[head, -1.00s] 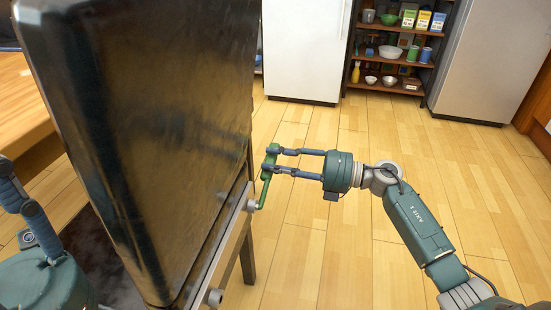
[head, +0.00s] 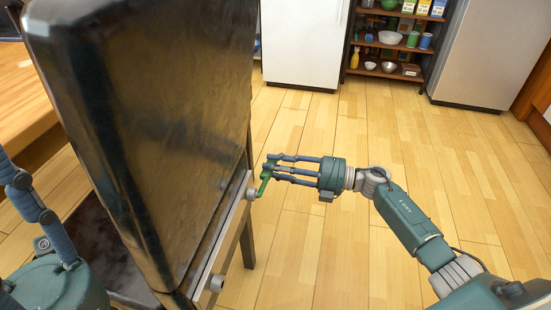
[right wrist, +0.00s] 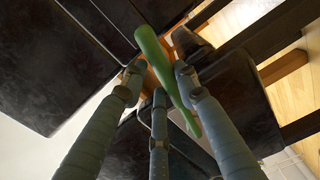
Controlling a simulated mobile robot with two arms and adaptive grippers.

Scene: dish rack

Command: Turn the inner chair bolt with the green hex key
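The green hex key (head: 265,182) stands slanted at the right side of the dark chair, its lower end at the far bolt (head: 250,194) on the light chair rail. Whether it is seated in the bolt is hard to see. My right gripper (head: 271,163) has its fingers around the key's upper part. In the right wrist view, the key (right wrist: 154,55) passes between the fingertips (right wrist: 158,78), which appear closed on it. A second bolt (head: 217,283) sits nearer on the same rail.
The tall dark chair back (head: 150,120) fills the left-centre, with the light rail (head: 228,240) along its lower edge. A wooden table (head: 22,95) is at the left. Open floor (head: 400,150) lies to the right; a shelf (head: 390,45) stands at the back.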

